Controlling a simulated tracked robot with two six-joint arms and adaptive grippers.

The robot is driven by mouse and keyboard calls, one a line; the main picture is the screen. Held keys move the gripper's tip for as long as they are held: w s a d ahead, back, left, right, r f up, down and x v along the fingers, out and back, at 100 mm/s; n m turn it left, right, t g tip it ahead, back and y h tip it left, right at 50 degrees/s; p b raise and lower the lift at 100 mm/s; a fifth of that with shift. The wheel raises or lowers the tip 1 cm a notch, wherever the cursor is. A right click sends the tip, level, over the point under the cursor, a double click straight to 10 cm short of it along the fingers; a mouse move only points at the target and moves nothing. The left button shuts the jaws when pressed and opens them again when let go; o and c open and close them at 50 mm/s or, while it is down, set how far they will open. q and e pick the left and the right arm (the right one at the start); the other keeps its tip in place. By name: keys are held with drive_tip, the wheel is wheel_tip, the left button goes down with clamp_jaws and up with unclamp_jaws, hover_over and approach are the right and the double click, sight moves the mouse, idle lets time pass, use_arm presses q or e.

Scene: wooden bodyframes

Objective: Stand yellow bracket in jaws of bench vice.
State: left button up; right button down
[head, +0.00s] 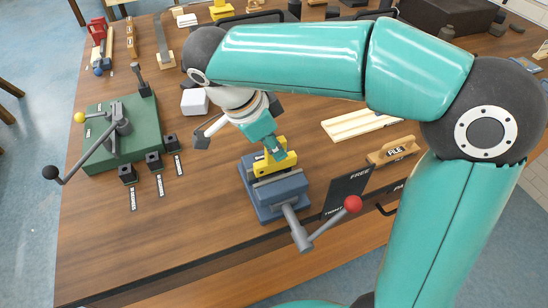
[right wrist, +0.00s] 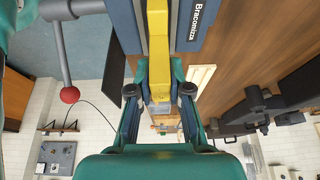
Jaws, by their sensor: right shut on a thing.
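The yellow bracket (head: 287,161) is upright at the blue bench vice (head: 283,196), its lower edge at the gap between the jaws. I cannot tell whether it rests on the vice or whether the jaws press on it. My right gripper (head: 272,146) is shut on the bracket from above. In the right wrist view the bracket (right wrist: 158,60) runs between the gripper's fingers (right wrist: 158,92) and in line with the vice jaws (right wrist: 200,25). The vice handle with its red knob (head: 352,203) points to the front right. My left gripper is not in view.
A green fixture plate (head: 120,135) with a lever stands at left, and a white block (head: 194,101) behind. The front left tabletop is clear.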

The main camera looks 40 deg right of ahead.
sight(274, 161)
drive_tip(key=shift+f, duration=2)
drive_tip(key=shift+f, duration=0.15)
drive_tip(key=c, duration=1.1)
unclamp_jaws()
drive_tip(key=shift+r, duration=0.2)
drive_tip(key=v, duration=1.2)
drive_tip(key=shift+p, duration=0.35)
drive_tip(key=shift+d, duration=0.1)
